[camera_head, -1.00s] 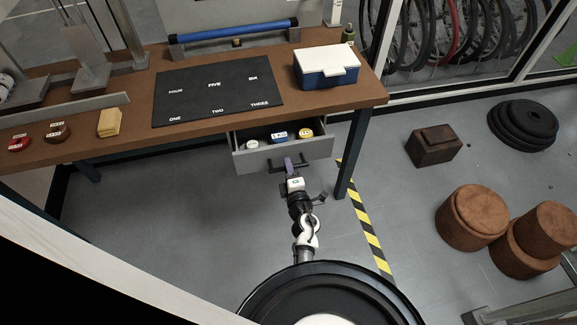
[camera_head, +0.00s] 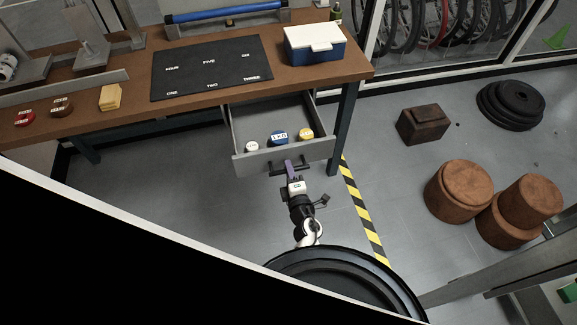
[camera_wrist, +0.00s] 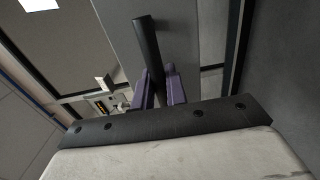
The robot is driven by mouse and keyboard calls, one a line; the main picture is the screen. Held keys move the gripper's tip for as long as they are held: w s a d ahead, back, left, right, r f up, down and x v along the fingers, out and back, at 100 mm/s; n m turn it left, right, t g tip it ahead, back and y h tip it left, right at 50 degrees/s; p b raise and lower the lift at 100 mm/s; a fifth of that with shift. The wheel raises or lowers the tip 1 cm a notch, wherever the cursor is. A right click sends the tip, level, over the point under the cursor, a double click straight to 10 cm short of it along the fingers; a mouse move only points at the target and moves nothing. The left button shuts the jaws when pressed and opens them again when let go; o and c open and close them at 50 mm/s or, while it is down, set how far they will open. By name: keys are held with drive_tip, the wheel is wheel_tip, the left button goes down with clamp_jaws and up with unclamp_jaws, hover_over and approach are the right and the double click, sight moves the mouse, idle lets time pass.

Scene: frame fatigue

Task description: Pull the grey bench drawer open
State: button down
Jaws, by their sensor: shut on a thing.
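The grey bench drawer (camera_head: 239,167) stands well out from under the brown bench (camera_head: 215,101) in the head view. A yellow-topped, a blue and a white round item lie inside it near the front. My gripper (camera_head: 290,165) is at the drawer front, shut on the dark bar handle (camera_head: 311,158). In the wrist view the handle (camera_wrist: 147,45) runs between the two purple fingers of my gripper (camera_wrist: 159,88).
A black mat (camera_head: 190,75) and a blue box with a white lid (camera_head: 315,44) are on the bench. A bench leg (camera_head: 343,127) stands right of the drawer. Brown round stools (camera_head: 458,190) and a dark block (camera_head: 423,125) are on the floor at right.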

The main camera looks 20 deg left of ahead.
drive_tip(key=shift+s, duration=0.15)
drive_tip(key=c, duration=1.5)
unclamp_jaws()
drive_tip(key=shift+s+d, duration=0.1)
drive_tip(key=shift+d, duration=0.05)
